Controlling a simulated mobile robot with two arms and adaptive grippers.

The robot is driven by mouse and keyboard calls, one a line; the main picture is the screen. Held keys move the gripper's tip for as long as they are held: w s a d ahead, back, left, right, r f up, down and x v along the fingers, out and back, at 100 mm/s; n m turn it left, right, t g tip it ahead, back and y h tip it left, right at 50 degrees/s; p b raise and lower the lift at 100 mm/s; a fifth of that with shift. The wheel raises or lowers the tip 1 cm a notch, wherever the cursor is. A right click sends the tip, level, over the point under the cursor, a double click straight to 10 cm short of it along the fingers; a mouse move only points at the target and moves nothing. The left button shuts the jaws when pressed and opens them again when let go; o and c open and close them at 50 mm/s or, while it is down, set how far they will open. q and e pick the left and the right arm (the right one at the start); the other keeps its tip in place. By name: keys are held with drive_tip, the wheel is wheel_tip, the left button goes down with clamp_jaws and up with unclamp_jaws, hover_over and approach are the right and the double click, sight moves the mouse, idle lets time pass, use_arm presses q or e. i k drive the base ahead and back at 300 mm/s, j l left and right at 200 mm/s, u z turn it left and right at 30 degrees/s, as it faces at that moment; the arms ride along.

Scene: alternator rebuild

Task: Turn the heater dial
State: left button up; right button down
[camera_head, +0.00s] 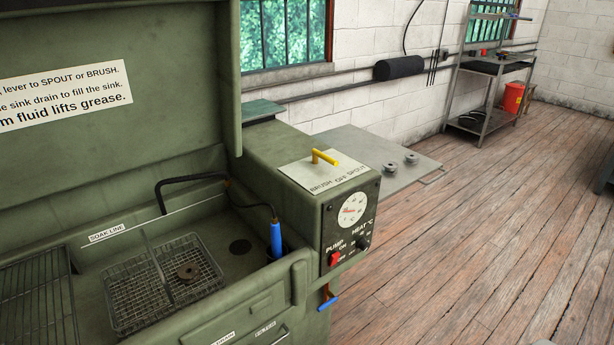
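The heater dial (362,243) is a small dark knob on the black control panel (329,228) of the green parts washer. It sits under the label HEAT °C, with small scale marks around it too fine to read. A round white gauge (352,209) is above it and a red pump switch (334,258) is to its left. Neither of my grippers shows in the view, and nothing touches the dial.
A yellow lever (325,157) stands on the washer's top plate. A blue-handled brush (276,240) and a wire basket (130,295) are in the sink. A blue-ended handle (328,302) sticks out below the panel. Wooden floor (480,240) right of the washer is clear.

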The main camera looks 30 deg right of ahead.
sight(363, 244)
drive_tip(key=z, duration=1.35)
